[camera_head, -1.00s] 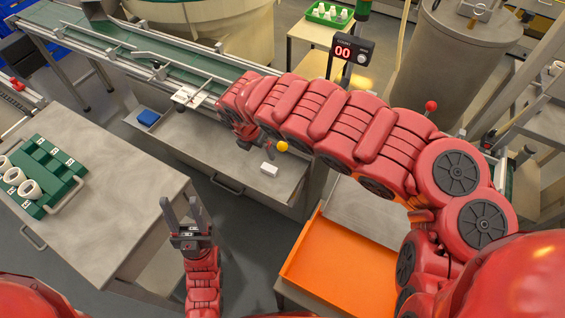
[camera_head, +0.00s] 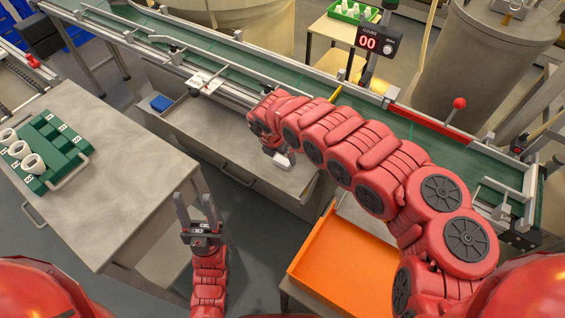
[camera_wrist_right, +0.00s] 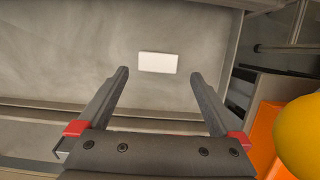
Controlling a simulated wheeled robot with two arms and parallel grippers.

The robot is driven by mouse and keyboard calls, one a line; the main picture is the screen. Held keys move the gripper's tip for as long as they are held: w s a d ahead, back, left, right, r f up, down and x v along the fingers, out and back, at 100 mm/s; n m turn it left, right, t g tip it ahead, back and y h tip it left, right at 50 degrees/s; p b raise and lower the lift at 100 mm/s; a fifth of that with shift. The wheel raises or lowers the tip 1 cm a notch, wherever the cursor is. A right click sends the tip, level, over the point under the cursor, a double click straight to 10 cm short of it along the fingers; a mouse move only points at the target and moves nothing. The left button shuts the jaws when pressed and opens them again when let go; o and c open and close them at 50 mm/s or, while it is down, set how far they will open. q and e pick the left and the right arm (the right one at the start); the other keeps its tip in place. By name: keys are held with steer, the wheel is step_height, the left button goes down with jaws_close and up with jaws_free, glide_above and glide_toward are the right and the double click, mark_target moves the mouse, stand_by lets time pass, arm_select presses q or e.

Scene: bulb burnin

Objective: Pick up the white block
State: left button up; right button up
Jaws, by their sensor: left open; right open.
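The white block (camera_wrist_right: 157,62) lies flat on a grey metal surface in the right wrist view. It is ahead of my right gripper (camera_wrist_right: 159,76), roughly centred between the fingertips and just beyond them. The right gripper is open and empty. In the head view the white block (camera_head: 284,159) shows only in part beside my right wrist, whose arm hides most of that gripper. My left gripper (camera_head: 194,203) points up, open and empty, over the floor gap right of the left table.
A low metal wall bounds the block's grey tray (camera_head: 215,140). A blue block (camera_head: 161,103) lies at its left. An orange tray (camera_head: 345,255) is to the right. A conveyor (camera_head: 290,85) runs behind. A green rack (camera_head: 45,150) with white rings sits left. A yellow round thing (camera_wrist_right: 303,135) is near the right wrist camera.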

mark_target(282, 160)
steer(key=x, duration=0.3)
steer(key=shift+w+a+f, duration=0.15)
steer(key=shift+w+f, duration=0.05)
steer(key=shift+w+d+f, duration=0.2)
steer(key=shift+f, duration=0.2)
steer(key=c, duration=1.3)
steer(key=shift+s+a+r, duration=0.1)
steer(key=shift+s+r, duration=0.05)
